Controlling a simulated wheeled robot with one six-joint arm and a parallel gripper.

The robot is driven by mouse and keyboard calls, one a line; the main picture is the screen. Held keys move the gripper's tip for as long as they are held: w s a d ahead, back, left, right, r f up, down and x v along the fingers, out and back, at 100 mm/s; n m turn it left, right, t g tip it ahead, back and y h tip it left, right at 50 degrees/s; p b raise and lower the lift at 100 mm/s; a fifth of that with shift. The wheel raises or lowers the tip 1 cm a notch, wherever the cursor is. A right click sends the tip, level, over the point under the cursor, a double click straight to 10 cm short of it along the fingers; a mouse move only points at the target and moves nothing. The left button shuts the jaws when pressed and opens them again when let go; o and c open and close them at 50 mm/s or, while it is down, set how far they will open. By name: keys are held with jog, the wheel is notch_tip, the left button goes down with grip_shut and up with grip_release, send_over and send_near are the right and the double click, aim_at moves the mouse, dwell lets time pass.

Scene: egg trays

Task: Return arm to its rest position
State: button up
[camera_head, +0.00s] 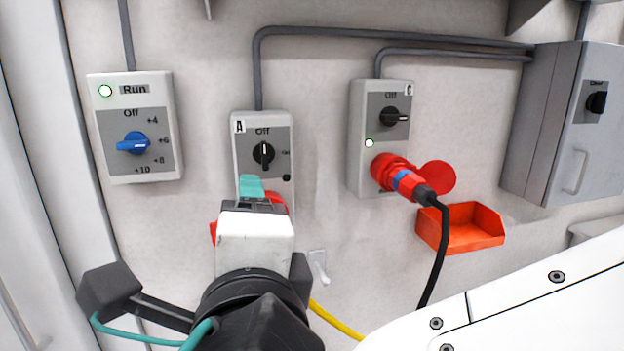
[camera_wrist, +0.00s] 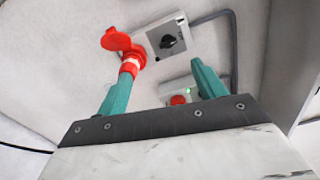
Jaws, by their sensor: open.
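My gripper (camera_head: 250,188) is in front of switch box A (camera_head: 240,155) in the head view, and its teal fingertips overlap the box's lower part. In the wrist view my gripper (camera_wrist: 161,70) has two teal fingers spread apart, with nothing between them. The left finger overlaps a red socket (camera_wrist: 134,58) with its red lid (camera_wrist: 115,39) open; I cannot tell whether they touch. Box A has a black rotary switch (camera_head: 263,153). Its red socket (camera_head: 276,200) is mostly hidden behind my gripper in the head view.
Box C (camera_head: 358,150) on the right holds a red plug (camera_head: 405,182) with a hanging black cable (camera_head: 436,260). An orange-red bin (camera_head: 462,238) is below it. A blue-knob box (camera_head: 110,165) is at left, a grey cabinet (camera_head: 545,120) at right. A yellow cable (camera_head: 335,322) runs low.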

jog(key=w+d+f+m+g+h, duration=0.1)
jog(key=d+f+m+g+h, duration=0.45)
jog(key=m, duration=0.75)
jog(key=d+f+m+g+h, duration=0.25)
jog(key=d+f+m, duration=0.35)
jog(key=d+m, duration=0.6)
jog(key=s+d+f+m+g+y, duration=0.1)
jog(key=d+m+g, duration=0.3)
jog(key=m, duration=1)
jog(key=s+d+f+m+g+y, duration=0.2)
jog(key=s+d+m+g+y, duration=0.1)
jog(key=d+m, duration=0.8)
jog(key=s+m+g, duration=0.1)
jog(key=m, duration=0.3)
jog(key=shift+s+d+m, duration=0.25)
jog(key=shift+s+m, duration=0.05)
jog(key=shift+s, duration=0.05)
